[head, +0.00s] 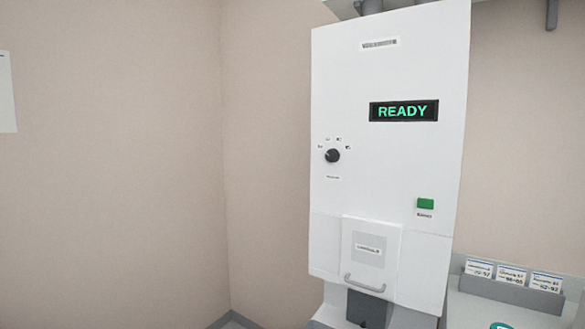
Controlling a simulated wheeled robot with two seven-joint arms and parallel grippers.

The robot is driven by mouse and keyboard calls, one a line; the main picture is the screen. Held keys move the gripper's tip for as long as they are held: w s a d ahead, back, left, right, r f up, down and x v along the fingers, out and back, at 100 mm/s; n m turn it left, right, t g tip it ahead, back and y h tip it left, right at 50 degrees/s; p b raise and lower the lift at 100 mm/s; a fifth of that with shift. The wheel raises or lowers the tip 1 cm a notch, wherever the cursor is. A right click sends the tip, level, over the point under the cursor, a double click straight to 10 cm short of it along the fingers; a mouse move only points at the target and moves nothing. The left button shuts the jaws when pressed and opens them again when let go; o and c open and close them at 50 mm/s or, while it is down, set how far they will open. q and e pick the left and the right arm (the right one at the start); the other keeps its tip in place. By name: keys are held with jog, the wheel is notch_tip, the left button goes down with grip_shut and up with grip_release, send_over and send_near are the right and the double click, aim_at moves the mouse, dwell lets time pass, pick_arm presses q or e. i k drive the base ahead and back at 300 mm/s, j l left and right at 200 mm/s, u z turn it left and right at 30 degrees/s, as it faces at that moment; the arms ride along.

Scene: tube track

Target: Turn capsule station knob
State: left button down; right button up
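The capsule station (385,190) is a tall white cabinet standing right of the middle in the head view. Its black round knob (332,155) is on the left part of the front face, with several small marks around its upper side and a label below. I cannot read which mark the knob points to. A display (404,110) reads READY in green. A green button (425,203) is at the lower right. A closed hatch (370,258) with a grey handle (364,285) is at the bottom. Neither gripper is in view.
A grey counter (500,312) at the lower right holds a rack (512,291) with several labelled cards. Beige walls meet in a corner left of the station. The space before the knob looks clear. A white sheet (6,92) hangs at the far left.

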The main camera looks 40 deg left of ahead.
aim_at(332, 155)
jog(key=u, duration=0.85)
